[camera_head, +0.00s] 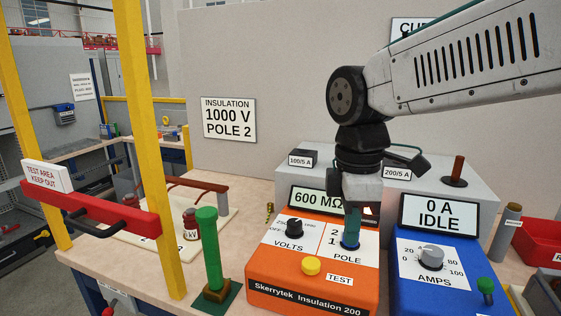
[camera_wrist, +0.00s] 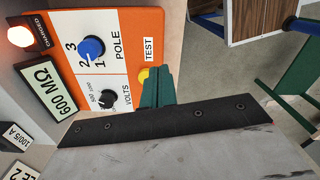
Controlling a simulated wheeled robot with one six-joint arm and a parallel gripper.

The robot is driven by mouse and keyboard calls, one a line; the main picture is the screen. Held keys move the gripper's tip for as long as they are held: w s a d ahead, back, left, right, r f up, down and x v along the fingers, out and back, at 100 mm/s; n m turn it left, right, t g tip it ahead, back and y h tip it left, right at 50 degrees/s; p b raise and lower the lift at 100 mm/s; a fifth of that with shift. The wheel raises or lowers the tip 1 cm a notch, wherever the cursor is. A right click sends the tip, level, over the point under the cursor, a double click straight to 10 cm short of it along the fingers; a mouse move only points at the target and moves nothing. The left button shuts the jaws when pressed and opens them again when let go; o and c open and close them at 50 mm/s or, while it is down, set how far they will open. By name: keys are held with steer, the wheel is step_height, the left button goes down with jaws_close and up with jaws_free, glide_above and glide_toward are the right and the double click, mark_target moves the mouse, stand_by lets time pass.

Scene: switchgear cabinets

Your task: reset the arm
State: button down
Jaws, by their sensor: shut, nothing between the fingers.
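My arm reaches in from the upper right in the head view. My gripper (camera_head: 352,222) points down over the orange insulation tester (camera_head: 310,287), in front of the blue POLE knob (camera_head: 350,244). Its green fingers (camera_wrist: 157,88) are together and empty in the wrist view. There the POLE knob (camera_wrist: 91,48) shows clear of the fingers, its pointer near the 2. The yellow TEST button (camera_wrist: 143,75) is partly hidden by the fingers. The black VOLTS knob (camera_head: 294,227) is left of my gripper. The tester's display (camera_head: 318,200) reads 600 MΩ.
A blue unit (camera_head: 425,275) reading 0 A IDLE stands right of the tester. A green post (camera_head: 208,250) stands at left, near the yellow frame (camera_head: 150,150) with its red bar. A grey box (camera_head: 440,170) stands behind. The CHARGED lamp (camera_wrist: 20,36) glows. A wall sign (camera_head: 228,120) reads 1000 V POLE 2.

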steer(key=s+d+f+m, duration=0.2)
steer(key=s+d+m, duration=0.5)
steer(key=m, duration=0.1)
steer(key=s+d+f+m+t, duration=0.1)
steer(key=s+d+f+m, duration=0.2)
steer(key=s+d+m, duration=0.4)
steer(key=shift+s+d+m+t, duration=0.35)
steer(key=shift+d+m, duration=0.15)
steer(key=shift+m, duration=0.4)
